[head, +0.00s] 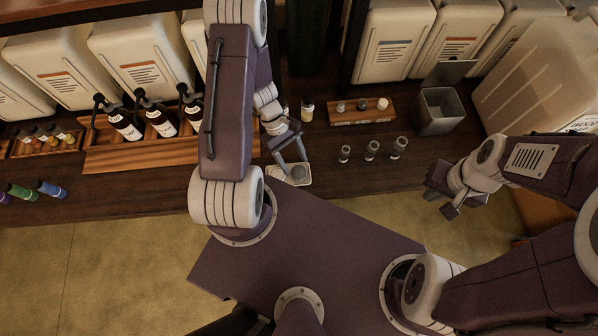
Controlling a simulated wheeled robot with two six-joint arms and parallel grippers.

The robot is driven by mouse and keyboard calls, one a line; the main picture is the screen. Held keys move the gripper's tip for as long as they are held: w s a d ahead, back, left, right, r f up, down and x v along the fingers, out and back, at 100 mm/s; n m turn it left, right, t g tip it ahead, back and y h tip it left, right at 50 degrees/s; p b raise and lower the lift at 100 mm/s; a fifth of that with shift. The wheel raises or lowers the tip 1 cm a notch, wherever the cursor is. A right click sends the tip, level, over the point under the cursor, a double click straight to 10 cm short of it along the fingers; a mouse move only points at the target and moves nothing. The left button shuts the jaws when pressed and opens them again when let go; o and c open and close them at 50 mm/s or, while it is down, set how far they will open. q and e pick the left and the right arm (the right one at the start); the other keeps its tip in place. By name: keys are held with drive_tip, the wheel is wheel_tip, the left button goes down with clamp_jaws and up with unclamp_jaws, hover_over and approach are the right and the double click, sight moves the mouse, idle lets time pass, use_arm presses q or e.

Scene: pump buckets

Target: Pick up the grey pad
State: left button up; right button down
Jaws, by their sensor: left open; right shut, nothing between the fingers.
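A small grey pad (299,174) shows in a pale shallow tray (303,184) near the front edge of the counter. My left gripper (295,167) is open and points down just above the tray. Its fingers are over or beside the pad and partly hide it. I cannot tell whether they touch it. My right gripper (442,203) is shut and empty, off the counter's front edge at the right.
Pump bottles (161,118) stand in a wooden rack at the left. Several small jars (372,149) stand right of the tray. Behind them are a wooden block (358,117) and an open metal bin (441,109). Large white canisters (391,40) line the back.

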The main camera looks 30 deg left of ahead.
sight(296, 169)
use_arm(q)
drive_tip(key=x, duration=0.3)
drive_tip(key=shift+a, duration=0.1)
drive_tip(key=shift+c, duration=0.3)
drive_tip(key=c, duration=1)
drive_tip(key=shift+o, duration=0.2)
drive_tip(key=shift+r, duration=0.15)
wheel_tip(296, 169, up, 10)
drive_tip(key=shift+f+p, duration=0.1)
drive_tip(key=shift+p, duration=0.55)
